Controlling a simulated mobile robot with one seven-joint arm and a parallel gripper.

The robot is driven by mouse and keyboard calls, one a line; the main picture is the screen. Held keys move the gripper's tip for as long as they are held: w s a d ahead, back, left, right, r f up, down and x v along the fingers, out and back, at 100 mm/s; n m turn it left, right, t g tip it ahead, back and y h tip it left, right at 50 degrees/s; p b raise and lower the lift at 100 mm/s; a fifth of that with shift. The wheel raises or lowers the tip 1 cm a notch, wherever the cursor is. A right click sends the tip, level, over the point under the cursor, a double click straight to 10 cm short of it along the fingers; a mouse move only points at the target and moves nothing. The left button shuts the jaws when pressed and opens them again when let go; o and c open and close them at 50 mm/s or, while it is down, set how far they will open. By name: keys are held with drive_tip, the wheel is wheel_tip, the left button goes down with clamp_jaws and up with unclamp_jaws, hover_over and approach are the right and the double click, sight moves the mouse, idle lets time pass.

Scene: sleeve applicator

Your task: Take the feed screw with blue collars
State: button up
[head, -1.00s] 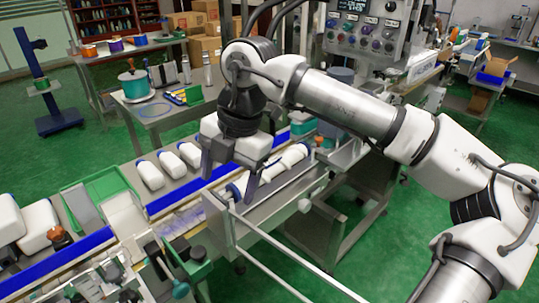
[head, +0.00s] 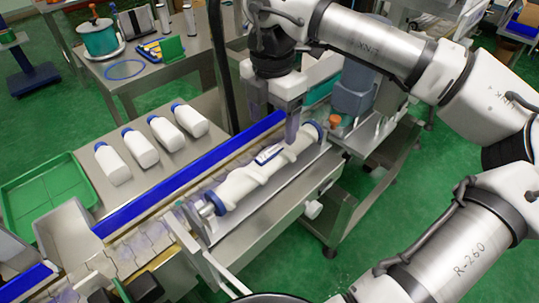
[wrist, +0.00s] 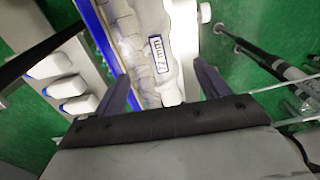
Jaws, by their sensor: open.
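The feed screw (head: 262,168) is a long white spiral roller with blue collars near its ends and a blue-framed label. It lies along the conveyor line in the head view. In the wrist view, my gripper (wrist: 163,88) is open, with one dark finger on each side of the picture. The screw (wrist: 155,45) shows between and beyond them. I cannot tell whether the fingers touch it.
A blue guide rail (head: 190,172) runs alongside the screw. Several white bottles with blue caps (head: 140,147) lie on the metal surface to the left, near a green tray (head: 45,190). An orange knob (head: 335,121) stands close to the screw's far end.

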sight(269, 154)
wheel_tip(269, 154, down, 6)
drive_tip(key=shift+s+f+p, duration=0.1)
drive_tip(key=shift+p, duration=0.25)
drive_tip(key=shift+a+f+p, duration=0.15)
drive_tip(key=shift+f+p, duration=0.35)
drive_tip(key=shift+f, duration=0.85)
drive_tip(key=shift+a+f+p, duration=0.1)
drive_tip(key=shift+f+p, duration=0.35)
drive_tip(key=shift+f, duration=0.85)
drive_tip(key=c, duration=1.5)
drive_tip(key=shift+r, duration=0.1)
